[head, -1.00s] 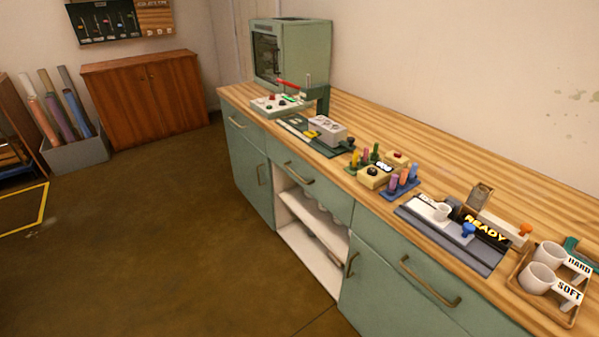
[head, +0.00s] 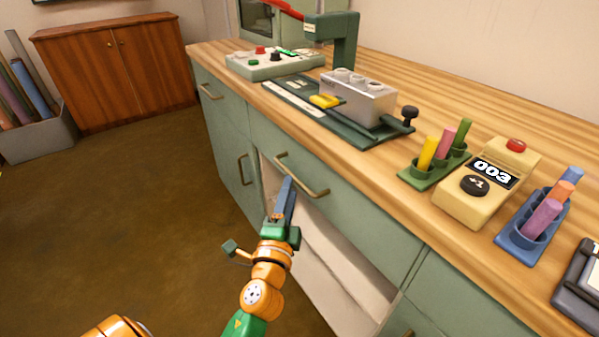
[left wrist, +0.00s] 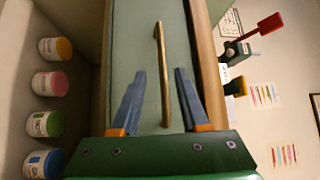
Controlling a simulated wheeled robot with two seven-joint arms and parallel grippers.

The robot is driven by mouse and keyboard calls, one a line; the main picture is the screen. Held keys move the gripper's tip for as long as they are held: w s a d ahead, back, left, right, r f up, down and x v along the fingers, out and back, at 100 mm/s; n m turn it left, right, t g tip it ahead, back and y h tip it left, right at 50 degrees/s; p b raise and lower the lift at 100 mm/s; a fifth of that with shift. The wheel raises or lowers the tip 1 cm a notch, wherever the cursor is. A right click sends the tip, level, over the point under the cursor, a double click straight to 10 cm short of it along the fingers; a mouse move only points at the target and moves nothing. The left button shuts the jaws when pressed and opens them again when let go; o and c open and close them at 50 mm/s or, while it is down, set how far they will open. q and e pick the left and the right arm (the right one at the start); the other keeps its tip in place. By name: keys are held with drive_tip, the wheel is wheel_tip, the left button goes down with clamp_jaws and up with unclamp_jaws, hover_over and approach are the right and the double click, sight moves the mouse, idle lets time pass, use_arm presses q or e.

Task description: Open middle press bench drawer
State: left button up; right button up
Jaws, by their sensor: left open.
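The middle drawer (head: 345,216) of the green bench is shut, its front flush with the bench, above an open white shelf space. Its brass bar handle (head: 302,176) is on the front. My left gripper (head: 284,190) is just in front of the handle, its fingers overlapping the handle's left part in the head view. In the left wrist view the handle (left wrist: 163,75) stands between the two open blue fingers (left wrist: 160,95), with gaps on both sides. I cannot tell how far the fingertips reach past the bar. My right gripper is not in view.
On the worktop (head: 420,215) stand a grey block press (head: 358,97), a yellow counter box (head: 487,185) and crayon holders (head: 435,165). Coloured jars (left wrist: 50,83) show in the left wrist view. The floor (head: 150,220) left of the bench is clear.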

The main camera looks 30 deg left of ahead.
sight(293, 174)
use_arm(q)
drive_tip(key=x, duration=0.4)
drive_tip(key=shift+r+p, duration=0.3)
drive_tip(key=shift+r, duration=0.05)
drive_tip(key=shift+w+a+f, duration=0.1)
drive_tip(key=shift+w+a, duration=0.1)
drive_tip(key=shift+w, duration=0.25)
drive_tip(key=shift+c, duration=0.4)
clamp_jaws()
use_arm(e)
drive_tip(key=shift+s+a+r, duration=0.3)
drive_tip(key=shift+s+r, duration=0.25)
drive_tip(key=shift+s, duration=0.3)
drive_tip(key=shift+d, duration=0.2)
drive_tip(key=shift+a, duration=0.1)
